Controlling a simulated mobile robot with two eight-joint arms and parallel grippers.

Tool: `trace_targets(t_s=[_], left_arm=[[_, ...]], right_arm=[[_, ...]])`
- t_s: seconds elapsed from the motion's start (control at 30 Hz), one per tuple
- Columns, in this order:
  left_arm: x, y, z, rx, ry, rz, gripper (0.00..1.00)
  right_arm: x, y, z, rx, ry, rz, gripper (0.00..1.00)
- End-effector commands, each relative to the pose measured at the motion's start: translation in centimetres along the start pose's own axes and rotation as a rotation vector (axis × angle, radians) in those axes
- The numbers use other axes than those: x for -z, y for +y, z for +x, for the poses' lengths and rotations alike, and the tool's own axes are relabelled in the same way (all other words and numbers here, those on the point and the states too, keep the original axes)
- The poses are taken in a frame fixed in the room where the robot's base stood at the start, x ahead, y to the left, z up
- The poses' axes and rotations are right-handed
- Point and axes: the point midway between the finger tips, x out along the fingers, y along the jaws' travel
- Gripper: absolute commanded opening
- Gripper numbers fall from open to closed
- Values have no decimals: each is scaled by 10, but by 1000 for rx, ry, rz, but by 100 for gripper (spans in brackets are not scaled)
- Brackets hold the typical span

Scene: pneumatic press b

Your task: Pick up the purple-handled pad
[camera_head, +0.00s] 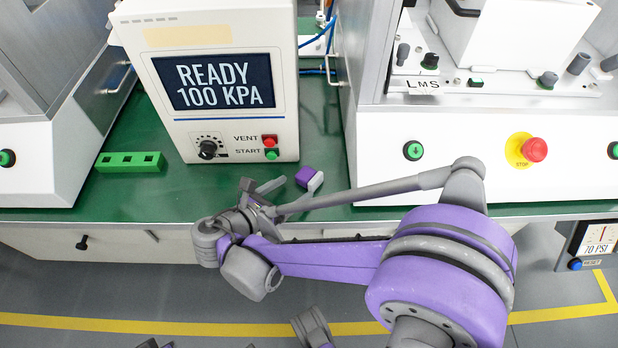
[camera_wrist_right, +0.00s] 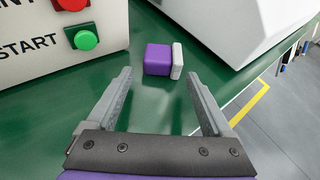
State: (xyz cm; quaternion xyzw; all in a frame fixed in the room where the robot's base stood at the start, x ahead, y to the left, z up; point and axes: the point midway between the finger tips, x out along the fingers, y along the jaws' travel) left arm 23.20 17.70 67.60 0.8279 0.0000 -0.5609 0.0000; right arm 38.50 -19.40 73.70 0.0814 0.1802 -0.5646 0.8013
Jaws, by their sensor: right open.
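The purple-handled pad (camera_head: 309,178) lies on the green bench top, in front of the gap between the control box and the white machine. In the right wrist view the pad (camera_wrist_right: 158,59) has a purple block and a pale slab on its right side. My right gripper (camera_head: 262,186) is open and empty. In the wrist view its two fingers (camera_wrist_right: 160,95) point toward the pad, which sits beyond the fingertips and between their lines, apart from both. In the head view the gripper is just left of the pad. Grey parts at the bottom edge cannot be clearly identified as my left gripper.
The control box (camera_head: 215,85) reads READY 100 KPA, with red and green buttons at lower right. A green block with sockets (camera_head: 130,162) lies left. The white machine (camera_head: 480,150) with a red stop button (camera_head: 534,150) stands right. Bare green bench top (camera_head: 205,195) lies in front.

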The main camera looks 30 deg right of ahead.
Motion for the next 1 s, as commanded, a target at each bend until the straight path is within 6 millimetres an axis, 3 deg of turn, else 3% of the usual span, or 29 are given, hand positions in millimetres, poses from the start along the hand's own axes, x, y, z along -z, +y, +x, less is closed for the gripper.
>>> trace_targets(t_s=[0.33, 0.63, 1.0], left_arm=[[-3, 0, 15, 0, -3, 0, 0], [-3, 0, 15, 0, -3, 0, 0], [-3, 0, 15, 0, -3, 0, 0]], right_arm=[[-5, -4, 46, 3, 0, 1, 85], [-6, -3, 51, -1, 1, 1, 85], [-6, -3, 51, -1, 1, 1, 20]])
